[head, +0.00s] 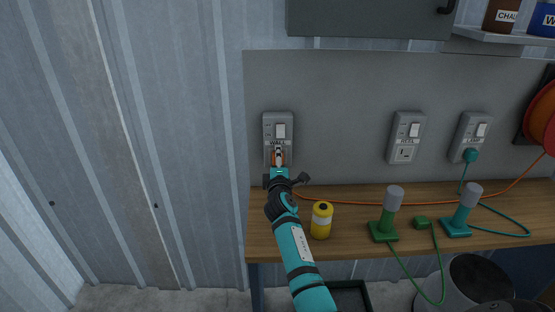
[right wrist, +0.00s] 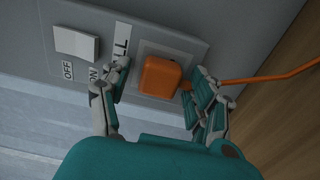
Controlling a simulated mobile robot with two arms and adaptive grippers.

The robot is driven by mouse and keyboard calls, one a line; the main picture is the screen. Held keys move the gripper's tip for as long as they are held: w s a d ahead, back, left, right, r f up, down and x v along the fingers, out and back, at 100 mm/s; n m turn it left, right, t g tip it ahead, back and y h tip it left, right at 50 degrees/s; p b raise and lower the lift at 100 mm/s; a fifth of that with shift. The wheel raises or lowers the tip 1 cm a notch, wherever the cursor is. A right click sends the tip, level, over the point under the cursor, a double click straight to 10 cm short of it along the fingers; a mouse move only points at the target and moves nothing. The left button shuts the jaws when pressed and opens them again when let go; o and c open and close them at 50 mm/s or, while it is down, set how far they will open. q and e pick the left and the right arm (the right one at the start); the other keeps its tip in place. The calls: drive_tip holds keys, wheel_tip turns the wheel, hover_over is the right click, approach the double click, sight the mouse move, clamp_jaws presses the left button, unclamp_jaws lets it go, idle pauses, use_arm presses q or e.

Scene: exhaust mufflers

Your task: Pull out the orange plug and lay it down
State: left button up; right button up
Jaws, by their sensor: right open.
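The orange plug (right wrist: 160,77) sits in the left wall socket (head: 270,126), and its orange cable (right wrist: 265,76) leaves to the right in the right wrist view. In the head view the plug is mostly hidden behind my right gripper (head: 278,158). In the right wrist view my right gripper (right wrist: 158,94) is open, with one finger on each side of the plug. The left finger stands clear of it; the right finger is close beside it near the cable, and I cannot tell if it touches. My left gripper is not in view.
The wooden bench (head: 350,191) below holds a yellow cylinder (head: 321,220), a green lamp-like item (head: 387,215), a green plug (head: 422,222) and a teal item (head: 464,212). A teal plug (head: 470,155) is in the right socket; the middle socket (head: 404,140) is empty. An orange reel (head: 543,118) hangs at right.

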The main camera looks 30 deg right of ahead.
drive_tip(key=shift+c, duration=0.4)
clamp_jaws()
drive_tip(key=shift+a, duration=0.1)
drive_tip(key=shift+p+v, duration=1.1)
drive_tip(key=shift+v, duration=1.85)
drive_tip(key=shift+s, duration=0.1)
